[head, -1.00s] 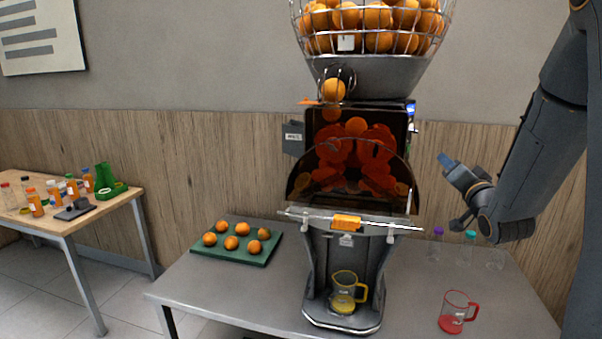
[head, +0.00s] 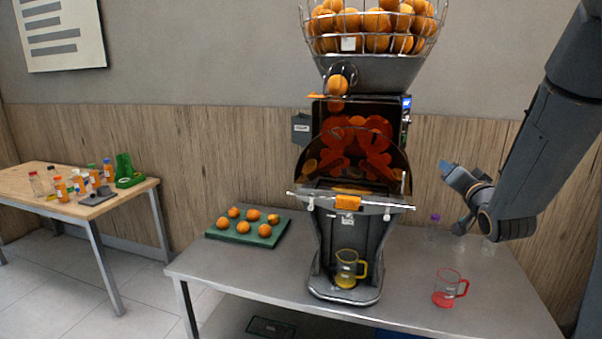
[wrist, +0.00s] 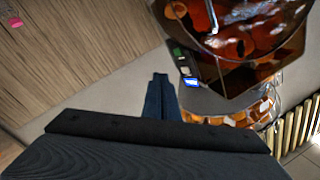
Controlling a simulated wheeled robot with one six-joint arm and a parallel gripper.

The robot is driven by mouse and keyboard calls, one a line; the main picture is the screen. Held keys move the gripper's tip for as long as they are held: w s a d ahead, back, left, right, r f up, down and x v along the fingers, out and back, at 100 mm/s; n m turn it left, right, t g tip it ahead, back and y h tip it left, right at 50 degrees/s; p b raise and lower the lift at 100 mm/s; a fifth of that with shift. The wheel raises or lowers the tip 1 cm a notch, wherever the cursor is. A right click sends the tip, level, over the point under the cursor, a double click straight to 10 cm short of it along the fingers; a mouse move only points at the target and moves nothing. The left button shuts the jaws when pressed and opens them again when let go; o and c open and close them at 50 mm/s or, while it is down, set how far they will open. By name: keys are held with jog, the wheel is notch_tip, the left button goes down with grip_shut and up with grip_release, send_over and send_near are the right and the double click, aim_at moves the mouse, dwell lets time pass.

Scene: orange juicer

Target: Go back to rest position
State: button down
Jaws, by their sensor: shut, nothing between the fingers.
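My gripper (head: 451,172) is up to the right of the juicer, in the air above the right part of the metal table (head: 235,270). Its fingers are shut with nothing between them; they also show in the wrist view (wrist: 160,95), pointing past the juicer. The orange juicer (head: 345,215) stands on the table with oranges in its top basket (head: 375,30) and a dark clear cover in front. The wrist view shows its cover and small screen (wrist: 192,82). A yellow-handled jug (head: 347,268) with some juice stands under the juicer.
A red jug (head: 447,288) stands on the table right of the juicer. Bottles (head: 434,228) stand behind it, partly below my arm. A green tray of oranges (head: 218,236) lies left of the juicer. A wooden table (head: 75,208) with bottles is at far left; floor shows between the tables.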

jog(key=s+a+f+n+g, duration=0.3)
jog(key=s+a+f+g, duration=0.65)
jog(key=f, duration=0.55)
jog(key=s+a+f+n+g, duration=0.2)
jog(key=s+a, duration=0.3)
jog(key=s, duration=0.5)
jog(key=s+a+f+n+g+y+b, duration=0.1)
jog(key=s+a+f+g, duration=0.3)
jog(key=s, duration=0.7)
jog(key=shift+a+n+g, duration=0.4)
jog(key=shift+n+g, duration=0.3)
jog(key=shift+g, duration=0.05)
